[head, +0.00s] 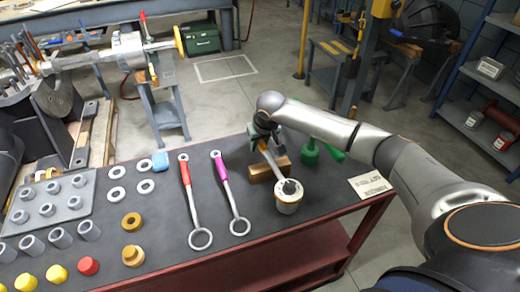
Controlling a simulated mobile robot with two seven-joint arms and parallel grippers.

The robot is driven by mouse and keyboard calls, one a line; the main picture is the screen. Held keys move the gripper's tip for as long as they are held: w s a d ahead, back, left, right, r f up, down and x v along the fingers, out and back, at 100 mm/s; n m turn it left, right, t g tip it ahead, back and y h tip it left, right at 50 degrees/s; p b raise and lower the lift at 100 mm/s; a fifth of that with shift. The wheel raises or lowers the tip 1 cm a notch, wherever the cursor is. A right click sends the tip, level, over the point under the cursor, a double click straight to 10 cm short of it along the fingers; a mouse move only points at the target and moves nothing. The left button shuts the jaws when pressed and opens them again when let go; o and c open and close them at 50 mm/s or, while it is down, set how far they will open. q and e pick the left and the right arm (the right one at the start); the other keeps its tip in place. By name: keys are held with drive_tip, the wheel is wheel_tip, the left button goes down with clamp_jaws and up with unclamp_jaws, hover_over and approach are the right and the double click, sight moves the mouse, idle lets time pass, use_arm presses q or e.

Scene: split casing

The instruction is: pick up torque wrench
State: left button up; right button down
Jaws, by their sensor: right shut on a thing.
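My right gripper (262,133) is above the back of the dark bench top. It is shut on a tool with a pale straight shaft (269,158) and a dark round head (290,187), which looks like the torque wrench. The shaft slants down toward the front right. The head overlaps the top of a white tub (288,201); I cannot tell whether they touch. The tool's upper end is hidden by the gripper. A wooden block (260,173) is partly behind the shaft. My left gripper is not in view.
A red-handled ring wrench (194,205) and a magenta-handled one (231,195) lie left of the tub. Green objects (312,152) stand right of the gripper, near a paper card (370,186). Washers (117,194) and sleeves on a grey tray (45,215) fill the left side.

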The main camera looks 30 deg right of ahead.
drive_tip(key=s+a+r, duration=0.7)
drive_tip(key=s+r, duration=0.4)
drive_tip(key=shift+s+a+p, duration=0.3)
drive_tip(key=shift+a+p, duration=0.05)
drive_tip(key=c, duration=1.2)
unclamp_jaws()
drive_tip(key=shift+c, duration=0.2)
clamp_jaws()
